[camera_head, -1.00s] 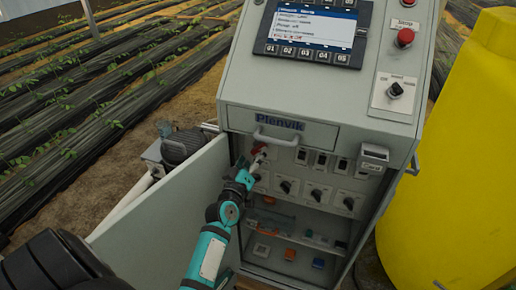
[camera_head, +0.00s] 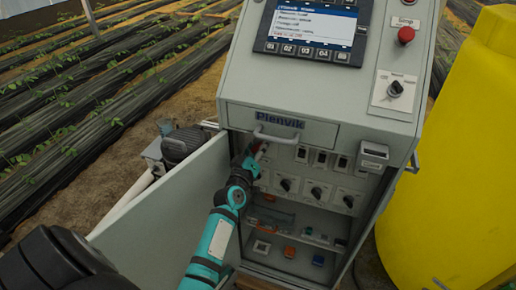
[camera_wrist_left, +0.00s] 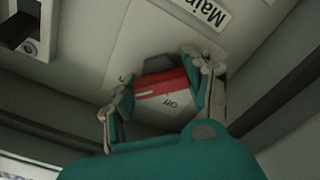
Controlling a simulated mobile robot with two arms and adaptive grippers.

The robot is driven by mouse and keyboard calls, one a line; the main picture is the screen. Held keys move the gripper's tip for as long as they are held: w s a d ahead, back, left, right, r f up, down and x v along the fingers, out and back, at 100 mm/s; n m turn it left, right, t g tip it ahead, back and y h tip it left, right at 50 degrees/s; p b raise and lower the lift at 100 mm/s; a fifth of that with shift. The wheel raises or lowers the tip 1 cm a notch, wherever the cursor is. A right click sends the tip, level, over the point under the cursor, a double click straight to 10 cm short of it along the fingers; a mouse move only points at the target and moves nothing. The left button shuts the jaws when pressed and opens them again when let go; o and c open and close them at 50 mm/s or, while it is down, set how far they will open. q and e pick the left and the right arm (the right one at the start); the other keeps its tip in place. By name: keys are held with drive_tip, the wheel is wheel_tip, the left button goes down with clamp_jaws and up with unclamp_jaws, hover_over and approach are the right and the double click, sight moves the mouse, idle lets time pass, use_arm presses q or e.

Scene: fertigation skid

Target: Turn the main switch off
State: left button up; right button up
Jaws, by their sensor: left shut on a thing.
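The main switch (camera_head: 264,148) is a small red part at the upper left inside the open cabinet, mostly hidden by my left gripper (camera_head: 257,156). In the left wrist view the main switch (camera_wrist_left: 160,84) shows a red band and a pale face reading "Off". A label beginning "Main" (camera_wrist_left: 207,12) sits beside it. The fingers of my left gripper (camera_wrist_left: 161,89) stand on both sides of the switch and are shut on it. My right gripper is not in view.
The cabinet door (camera_head: 165,205) stands open at the left. A drawer handle (camera_head: 278,137) is just above the gripper. Several rotary knobs (camera_head: 316,192) are to the right. A yellow tank (camera_head: 450,170) stands at the far right.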

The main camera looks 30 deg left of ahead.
use_arm(q)
drive_tip(key=shift+c, duration=0.9)
drive_tip(key=n, duration=0.4)
drive_tip(key=shift+p, duration=0.35)
drive_tip(key=n, duration=0.4)
drive_tip(key=shift+n, duration=0.4)
drive_tip(key=n, duration=0.4)
drive_tip(key=shift+p, duration=0.4)
drive_tip(key=n, duration=0.5)
drive_tip(key=shift+p, duration=0.3)
